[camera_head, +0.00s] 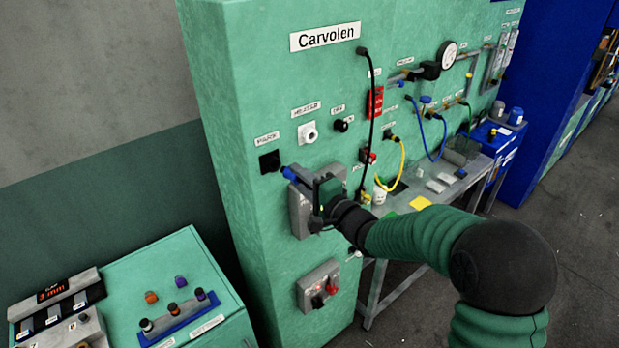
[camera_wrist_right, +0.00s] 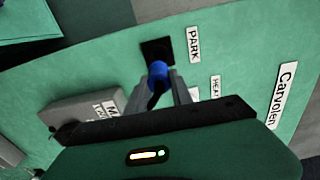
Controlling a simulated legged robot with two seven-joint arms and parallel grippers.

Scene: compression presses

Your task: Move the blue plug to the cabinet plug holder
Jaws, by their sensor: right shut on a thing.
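The blue plug (camera_head: 290,172) is held in my right gripper (camera_head: 300,177), close to the black square holder (camera_head: 269,161) under the "PARK" label on the green cabinet. In the right wrist view the blue plug (camera_wrist_right: 157,72) sits between the two grey fingers of my right gripper (camera_wrist_right: 162,85). Its front end lies against or just in front of the black holder (camera_wrist_right: 157,50); I cannot tell whether it touches. A dark part trails behind the plug toward the gripper body. My left gripper is not in view.
The green cabinet (camera_head: 230,120) carries a grey box (camera_head: 300,212) behind my right gripper, a white round socket (camera_head: 309,132) and a hanging black cable (camera_head: 372,105). A lower green console (camera_head: 180,265) with small knobs stands at the left. A table stands at the right.

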